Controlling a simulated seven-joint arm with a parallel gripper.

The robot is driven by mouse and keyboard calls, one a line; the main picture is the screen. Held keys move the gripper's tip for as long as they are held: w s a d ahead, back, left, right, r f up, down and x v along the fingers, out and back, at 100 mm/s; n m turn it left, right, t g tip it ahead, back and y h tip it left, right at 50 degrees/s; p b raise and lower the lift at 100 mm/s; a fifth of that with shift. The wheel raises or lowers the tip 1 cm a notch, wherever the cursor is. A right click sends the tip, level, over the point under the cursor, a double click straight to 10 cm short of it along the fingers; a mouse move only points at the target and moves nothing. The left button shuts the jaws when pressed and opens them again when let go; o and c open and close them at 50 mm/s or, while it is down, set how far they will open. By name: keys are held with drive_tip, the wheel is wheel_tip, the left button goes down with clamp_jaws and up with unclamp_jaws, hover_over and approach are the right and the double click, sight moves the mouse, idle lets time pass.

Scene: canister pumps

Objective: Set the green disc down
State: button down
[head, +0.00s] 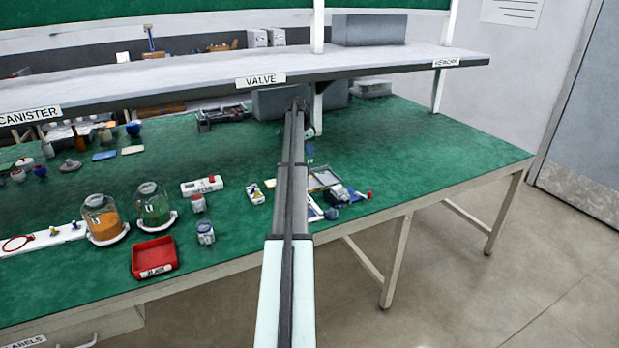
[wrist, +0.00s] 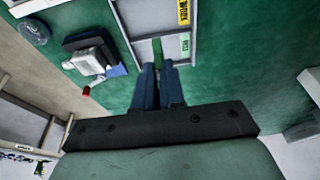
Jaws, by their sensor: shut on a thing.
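In the wrist view my gripper (wrist: 158,68) has its two dark blue fingers close together, shut on a thin green piece (wrist: 157,50). This looks like the green disc seen edge-on; its round face does not show. The fingertips point at a pale grey tray (wrist: 133,38) with a yellow label and a green label along one side. I cannot tell whether the disc touches the tray. In the head view the tray (head: 323,179) lies just right of my arm. My arm largely hides the gripper there, and I cannot make out the disc.
A grey-and-blue device (wrist: 90,60) with a red tip stands beside the tray. On the green bench (head: 440,150), a red bin (head: 154,257), an orange-filled canister (head: 103,217) and a green-filled canister (head: 153,204) stand left. A shelf (head: 380,65) overhangs the back. The bench's right is clear.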

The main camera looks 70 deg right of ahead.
wheel_tip(320, 180, down, 9)
drive_tip(key=shift+f, duration=0.1)
idle(0.4)
drive_tip(key=shift+f, duration=0.1)
drive_tip(key=c, duration=1.2)
unclamp_jaws()
drive_tip(key=v, duration=1.2)
